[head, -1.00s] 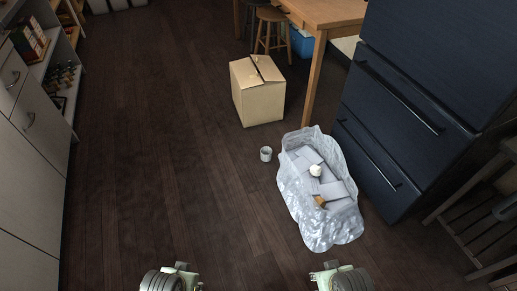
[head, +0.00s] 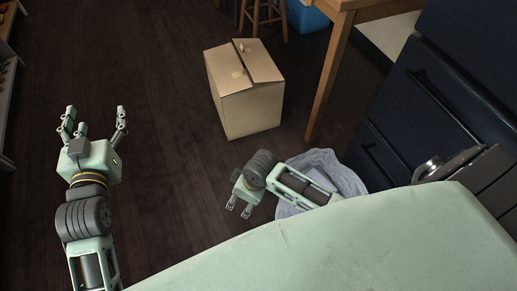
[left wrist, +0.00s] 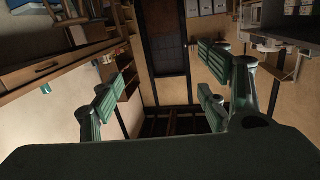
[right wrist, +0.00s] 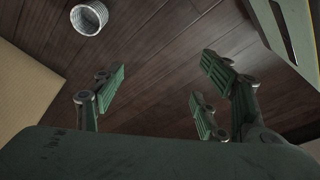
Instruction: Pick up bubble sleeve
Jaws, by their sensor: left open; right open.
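A short white hollow cylinder (right wrist: 89,17) with a bumpy wall looks like the bubble sleeve. It stands on the floor at the top left of the right wrist view. In the head view my right arm hides its place. My right gripper (head: 239,206) points down above the floor, open and empty. Its spread fingers also show in the right wrist view (right wrist: 160,75), with the cylinder apart from them, beyond the left finger. My left gripper (head: 95,118) is raised at the left, open and empty. It also shows open in the left wrist view (left wrist: 155,82).
A translucent bag-like container (head: 345,178) stands on the floor, partly behind my right arm. A closed cardboard box (head: 248,105) stands behind my right gripper. A table leg (head: 328,80) and dark drawers (head: 440,90) bound the right. The floor between left gripper and box is clear.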

